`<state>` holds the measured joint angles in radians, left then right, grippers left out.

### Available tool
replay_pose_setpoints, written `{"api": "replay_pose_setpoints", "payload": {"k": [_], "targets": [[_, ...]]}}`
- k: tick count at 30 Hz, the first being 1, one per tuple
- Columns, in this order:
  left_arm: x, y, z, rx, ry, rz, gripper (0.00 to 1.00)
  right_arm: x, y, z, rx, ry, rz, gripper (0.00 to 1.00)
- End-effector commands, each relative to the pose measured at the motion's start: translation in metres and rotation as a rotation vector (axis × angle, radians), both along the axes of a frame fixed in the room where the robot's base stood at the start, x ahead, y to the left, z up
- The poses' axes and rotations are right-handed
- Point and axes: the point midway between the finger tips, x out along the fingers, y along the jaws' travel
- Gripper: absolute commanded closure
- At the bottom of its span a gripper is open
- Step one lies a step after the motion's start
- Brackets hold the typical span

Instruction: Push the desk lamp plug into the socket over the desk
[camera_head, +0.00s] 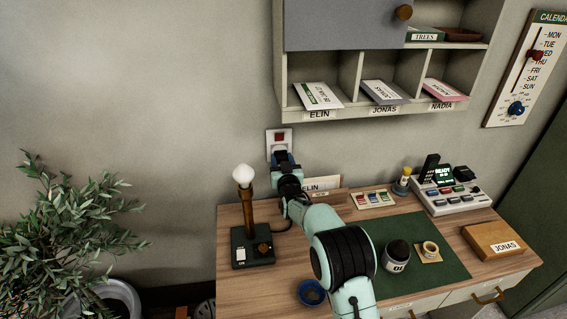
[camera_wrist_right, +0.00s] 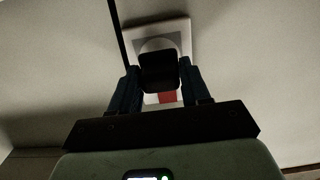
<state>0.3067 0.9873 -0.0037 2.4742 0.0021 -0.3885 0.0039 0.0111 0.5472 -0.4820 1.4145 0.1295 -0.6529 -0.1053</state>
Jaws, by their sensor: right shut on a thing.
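The wall socket (camera_head: 272,142), a pale plate with a red part, is over the back left of the desk (camera_head: 284,283). My right gripper (camera_head: 284,158) is right in front of its lower part. In the right wrist view, my gripper (camera_wrist_right: 160,85) is shut on the dark plug (camera_wrist_right: 158,70). The plug covers part of the socket plate (camera_wrist_right: 178,28) and its round recess. I cannot tell whether the plug touches the socket or sits in it. The desk lamp (camera_head: 249,212), with a white bulb and dark base, stands upright at the desk's left. My left gripper is not in view.
A wall shelf (camera_head: 376,112) with labelled compartments hangs above right of the socket. A green mat (camera_head: 440,262) with a dark jar (camera_head: 396,256), a keyed device (camera_head: 452,192) and a wooden box (camera_head: 494,240) occupy the desk's right. A plant (camera_head: 70,225) stands at left.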

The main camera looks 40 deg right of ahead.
Motion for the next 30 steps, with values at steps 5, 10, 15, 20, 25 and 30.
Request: {"api": "replay_pose_setpoints", "payload": {"k": [5,10,15,20,25,30], "targets": [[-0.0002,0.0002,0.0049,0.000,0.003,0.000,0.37,0.0068,-0.0035,0.0005,0.000,-0.001,0.001,0.85],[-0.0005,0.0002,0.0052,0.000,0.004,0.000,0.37,0.0081,-0.0045,-0.0003,0.002,-0.001,0.000,0.85],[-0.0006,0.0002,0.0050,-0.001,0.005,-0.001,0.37,0.0081,-0.0044,-0.0004,0.002,-0.001,0.000,0.85],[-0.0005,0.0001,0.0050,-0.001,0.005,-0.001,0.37,0.0080,-0.0044,-0.0003,0.001,0.000,0.000,0.85],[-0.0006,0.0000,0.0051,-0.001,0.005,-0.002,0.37,0.0080,-0.0044,-0.0002,0.000,-0.001,0.000,0.85],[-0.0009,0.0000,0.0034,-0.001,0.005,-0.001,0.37,0.0079,-0.0043,-0.0004,0.001,-0.002,0.000,0.85]]}}
